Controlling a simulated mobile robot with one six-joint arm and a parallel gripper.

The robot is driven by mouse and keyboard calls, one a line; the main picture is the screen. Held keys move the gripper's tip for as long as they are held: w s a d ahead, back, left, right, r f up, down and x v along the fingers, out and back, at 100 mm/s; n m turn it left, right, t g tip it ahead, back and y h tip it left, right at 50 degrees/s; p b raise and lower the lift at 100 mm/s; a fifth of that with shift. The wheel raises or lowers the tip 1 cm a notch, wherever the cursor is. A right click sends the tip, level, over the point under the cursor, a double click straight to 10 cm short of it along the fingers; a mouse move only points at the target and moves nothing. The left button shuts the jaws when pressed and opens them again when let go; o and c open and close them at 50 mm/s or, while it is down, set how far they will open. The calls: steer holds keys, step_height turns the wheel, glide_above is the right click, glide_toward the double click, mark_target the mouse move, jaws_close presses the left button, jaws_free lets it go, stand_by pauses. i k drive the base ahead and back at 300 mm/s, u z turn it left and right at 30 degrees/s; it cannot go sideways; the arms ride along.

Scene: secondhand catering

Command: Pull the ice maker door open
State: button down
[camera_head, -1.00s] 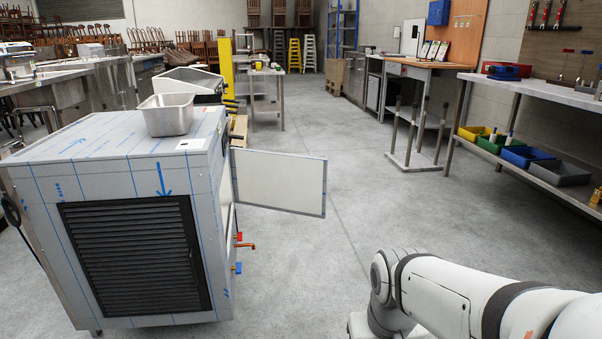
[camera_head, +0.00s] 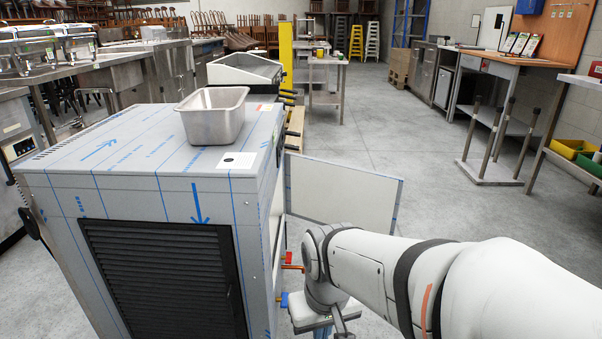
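The ice maker (camera_head: 130,185) is a large steel cabinet in blue-lined film with a black vent grille on the side facing me. Its door (camera_head: 345,192), a pale flat panel with a grey edge, stands swung out from the cabinet's right side, leaving a wide opening angle. The opening itself is mostly out of my line of sight. My arm comes in from the lower right, and its wrist is in front of the door's lower edge. Only a grey part of my gripper (camera_head: 339,321) shows at the bottom edge; its fingers cannot be made out.
A steel pan (camera_head: 213,118) sits on top of the ice maker. Red and blue valve handles (camera_head: 287,258) stick out low on its right side. A workbench (camera_head: 520,66) stands at the right, with an upturned-leg table (camera_head: 490,172) before it. The floor aisle between is clear.

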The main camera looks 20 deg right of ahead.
mark_target(322, 192)
steer(key=z, duration=0.55)
steer(key=i, duration=0.9)
steer(key=z, duration=0.65)
